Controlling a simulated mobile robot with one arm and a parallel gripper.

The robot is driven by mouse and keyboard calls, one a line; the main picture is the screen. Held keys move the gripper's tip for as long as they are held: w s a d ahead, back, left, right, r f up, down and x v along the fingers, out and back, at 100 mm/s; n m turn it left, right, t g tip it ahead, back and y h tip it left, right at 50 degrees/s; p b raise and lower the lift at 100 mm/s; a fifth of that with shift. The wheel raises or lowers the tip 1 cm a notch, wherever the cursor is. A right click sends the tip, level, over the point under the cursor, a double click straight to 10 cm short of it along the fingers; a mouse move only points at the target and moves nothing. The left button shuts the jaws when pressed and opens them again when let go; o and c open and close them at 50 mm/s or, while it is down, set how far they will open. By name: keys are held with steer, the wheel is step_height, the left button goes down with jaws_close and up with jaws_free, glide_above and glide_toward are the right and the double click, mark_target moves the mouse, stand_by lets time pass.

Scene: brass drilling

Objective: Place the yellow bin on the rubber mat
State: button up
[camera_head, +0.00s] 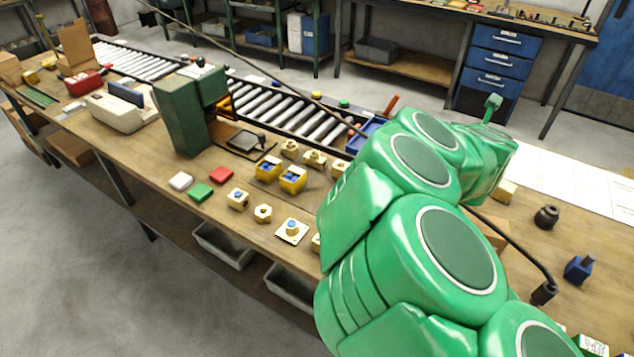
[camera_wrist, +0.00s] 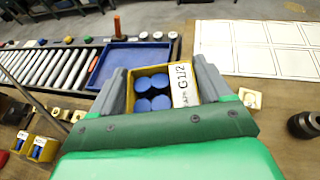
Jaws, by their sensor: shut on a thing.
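My gripper (camera_wrist: 161,72) is shut on a yellow bin (camera_wrist: 182,88); its grey fingers press the bin's left and right sides. The bin has a white label reading "G 1/2" and holds several round blue caps. In the head view my green arm hides the gripper and this bin. Two other yellow bins with blue contents (camera_head: 268,168) (camera_head: 293,180) stand on the bench left of my arm; they show at the lower left in the wrist view. I cannot identify the rubber mat with certainty; a dark flat piece (camera_head: 246,143) lies by the green machine.
A blue tray (camera_wrist: 104,76) lies at the roller conveyor's (camera_head: 291,116) end, left of the held bin. White sheets (camera_head: 574,180) cover the bench's right part. A dark round part (camera_head: 546,216) and a blue block (camera_head: 579,268) stand there. Brass parts and coloured pads lie along the front.

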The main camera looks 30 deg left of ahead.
steer(key=shift+s+a+f, duration=0.1)
steer(key=shift+s+a, duration=0.1)
steer(key=shift+a, duration=0.6)
steer(key=s+a+r+m+h, duration=0.1)
steer(key=s+a+r, duration=0.3)
steer(key=a, duration=0.6)
steer(key=s+a+r+m+h, duration=0.1)
steer(key=s+a, duration=0.6)
steer(key=a, duration=0.3)
steer(key=s+a+r+m+h, duration=0.1)
steer(key=s+a+r+h, duration=0.3)
steer(key=a, duration=0.7)
steer(key=y, duration=0.2)
glide_above(316, 203)
step_height(316, 203, down, 32)
steer(key=shift+f, duration=0.1)
stand_by(0.4)
steer(key=o, duration=1)
steer(key=shift+f, duration=0.1)
